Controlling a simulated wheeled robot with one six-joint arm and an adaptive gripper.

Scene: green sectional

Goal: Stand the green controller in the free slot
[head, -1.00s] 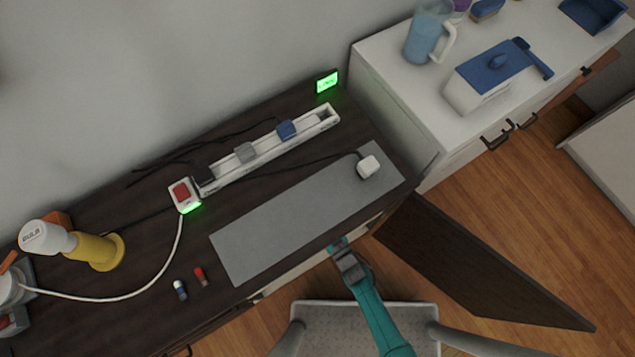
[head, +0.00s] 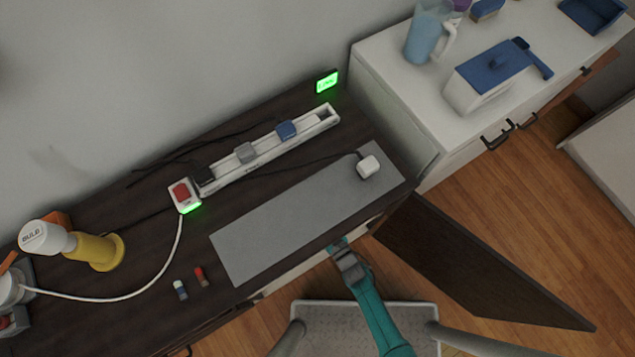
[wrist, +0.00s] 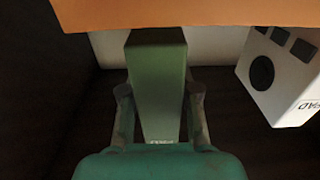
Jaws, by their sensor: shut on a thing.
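The green controller (wrist: 158,75) is an upright-looking, tapered block in the wrist view. My gripper (wrist: 158,100) has one finger on each side of it and is shut on it. The controller's upper end meets the lower edge of an orange surface (wrist: 200,13) in the picture; I cannot tell whether they touch. A pale surface (wrist: 215,46) shows behind the controller. I cannot make out the free slot. In the head view my gripper (head: 343,248) is at the front edge of the dark cabinet, and the controller is hidden there.
A white box marked "PAD" (wrist: 283,75) stands close on the right in the wrist view. Dark walls surround the space. In the head view an open dark door (head: 480,265) lies right of my arm. A grey mat (head: 300,215) and power strip (head: 265,155) are on the cabinet top.

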